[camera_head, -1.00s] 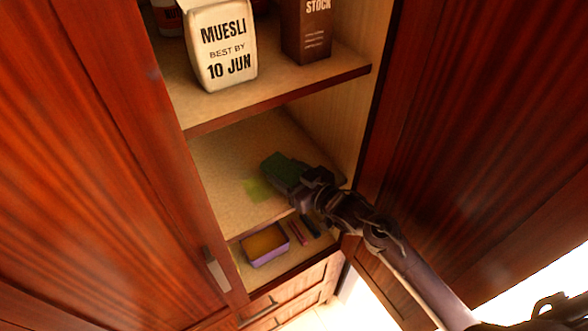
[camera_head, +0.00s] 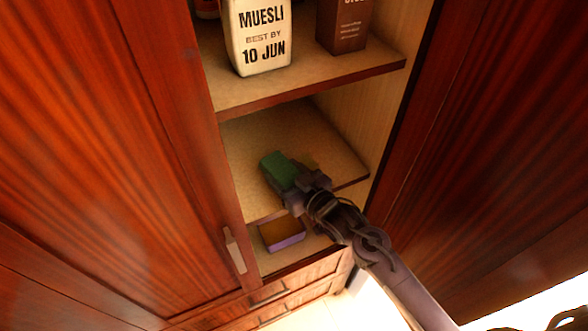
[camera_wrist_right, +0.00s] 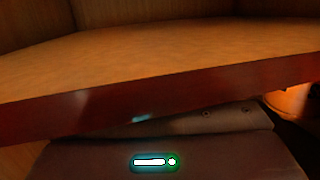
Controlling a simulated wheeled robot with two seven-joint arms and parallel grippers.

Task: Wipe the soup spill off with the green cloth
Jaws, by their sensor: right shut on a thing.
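The green cloth (camera_head: 280,170) is a dark green folded pad on the middle shelf in the head view. My right gripper (camera_head: 297,182) is shut on it and presses close to the shelf surface from the front right. A small olive-yellow patch (camera_head: 311,160), which looks like part of the soup spill, shows just right of the cloth. The rest of the spill is not visible; the cloth and gripper cover that area. In the right wrist view only my gripper's body (camera_wrist_right: 155,155) shows at the bottom; the cloth is hidden there. My left gripper is not in view.
A muesli bag (camera_head: 260,38) and a brown stock box (camera_head: 343,25) stand on the shelf above. Its front edge (camera_wrist_right: 150,105) crosses the wrist view. A purple-rimmed box (camera_head: 282,234) sits below. Cupboard doors flank both sides. The middle shelf's left part (camera_head: 242,150) is clear.

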